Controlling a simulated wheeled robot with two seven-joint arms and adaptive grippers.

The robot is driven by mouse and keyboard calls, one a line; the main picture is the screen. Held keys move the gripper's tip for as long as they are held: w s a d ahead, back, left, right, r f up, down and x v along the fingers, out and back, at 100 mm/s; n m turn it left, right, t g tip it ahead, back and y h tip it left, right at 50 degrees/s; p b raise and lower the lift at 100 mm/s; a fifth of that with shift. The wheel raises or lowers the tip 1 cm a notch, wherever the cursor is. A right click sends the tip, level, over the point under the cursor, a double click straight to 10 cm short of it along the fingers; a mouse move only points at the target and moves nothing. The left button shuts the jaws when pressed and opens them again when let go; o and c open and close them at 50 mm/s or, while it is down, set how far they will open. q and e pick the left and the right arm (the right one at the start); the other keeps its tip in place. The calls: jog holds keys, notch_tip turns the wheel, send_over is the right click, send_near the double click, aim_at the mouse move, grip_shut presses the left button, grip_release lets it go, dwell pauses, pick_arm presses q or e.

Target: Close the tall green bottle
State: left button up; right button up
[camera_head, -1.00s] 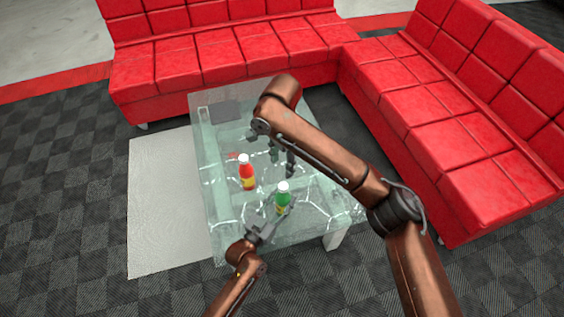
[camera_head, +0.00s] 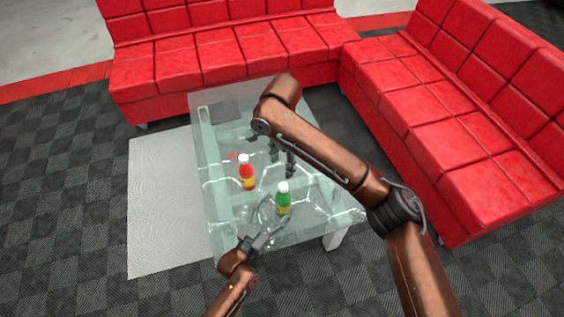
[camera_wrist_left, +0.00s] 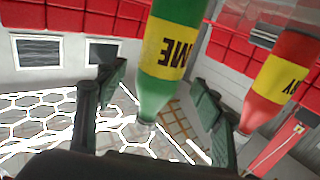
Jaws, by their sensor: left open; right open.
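The green bottle (camera_head: 283,202) with a yellow label stands upright on the glass table, near its front edge. Its top looks white; whether a cap is seated there I cannot tell. My left gripper (camera_head: 277,215) is open, just in front of and left of the bottle. In the left wrist view, which is upside down, the green bottle (camera_wrist_left: 170,62) appears between the spread fingers, with no clear contact. My right gripper (camera_head: 283,164) is open and empty above the table behind the bottles, partly hidden by my right arm.
Red sofas (camera_head: 235,50) border the back and right.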

pick_arm(q)
jog(key=v, duration=0.8)
jog(key=shift+s+f, duration=0.1)
jog(key=shift+f, duration=0.05)
